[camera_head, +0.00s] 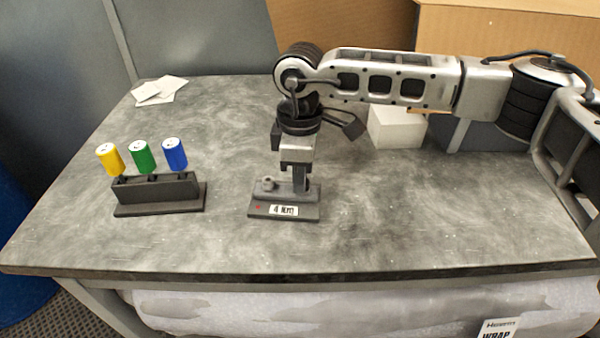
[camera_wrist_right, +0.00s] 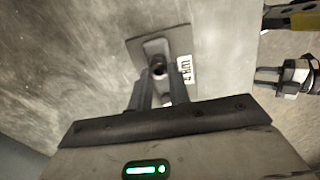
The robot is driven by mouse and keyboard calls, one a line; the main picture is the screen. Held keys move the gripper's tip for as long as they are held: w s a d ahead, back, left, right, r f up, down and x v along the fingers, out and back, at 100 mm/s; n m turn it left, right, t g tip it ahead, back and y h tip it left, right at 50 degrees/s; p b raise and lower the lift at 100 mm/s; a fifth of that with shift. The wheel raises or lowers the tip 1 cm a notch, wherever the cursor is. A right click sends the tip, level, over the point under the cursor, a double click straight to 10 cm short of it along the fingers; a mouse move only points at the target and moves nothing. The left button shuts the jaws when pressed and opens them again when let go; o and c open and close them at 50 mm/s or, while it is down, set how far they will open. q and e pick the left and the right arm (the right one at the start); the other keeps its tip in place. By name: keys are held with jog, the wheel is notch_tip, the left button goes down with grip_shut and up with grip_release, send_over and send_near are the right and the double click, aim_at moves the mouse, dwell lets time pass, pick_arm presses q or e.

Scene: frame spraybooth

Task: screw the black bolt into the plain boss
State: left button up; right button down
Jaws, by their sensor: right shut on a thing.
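A dark base plate (camera_head: 312,212) stands on the table with a white "4 Nm" label and a small red mark at its left front. A grey boss (camera_head: 268,184) rises from its left part, beside the red mark. My right gripper (camera_head: 300,188) points down over the plate's right part. In the right wrist view its fingers (camera_wrist_right: 158,72) are closed around a small dark thing, apparently the black bolt (camera_wrist_right: 158,69). The fingers hide the plain boss and most of the bolt, so I cannot tell how deep it sits.
A black holder (camera_head: 158,194) with yellow (camera_head: 109,158), green (camera_head: 144,157) and blue (camera_head: 175,154) handles stands at left. White papers (camera_head: 158,90) lie at the back left. A white block (camera_head: 395,128) stands behind my right arm. The table's front and right are clear.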

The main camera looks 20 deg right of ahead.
jog(key=p, duration=0.3)
jog(key=shift+a+r, duration=0.35)
jog(key=shift+p, duration=0.6)
jog(key=shift+d+m+p, duration=0.2)
jog(key=shift+m+p, duration=0.3)
jog(key=shift+p, duration=0.65)
jog(key=shift+d+f+m+p, duration=0.1)
jog(key=shift+f+m+p, duration=0.15)
jog(key=shift+m+p, duration=0.5)
jog(key=shift+f+b, duration=0.15)
jog(key=shift+b, duration=0.2)
jog(key=shift+m, duration=0.75)
pick_arm(q)
jog(key=r, duration=0.2)
jog(key=a+r, duration=0.1)
jog(key=shift+a+r, duration=0.1)
jog(key=shift+r, duration=0.25)
pick_arm(e)
jog(key=shift+w+d+m, duration=0.1)
jog(key=shift+d+m, duration=0.1)
jog(key=shift+m, duration=0.1)
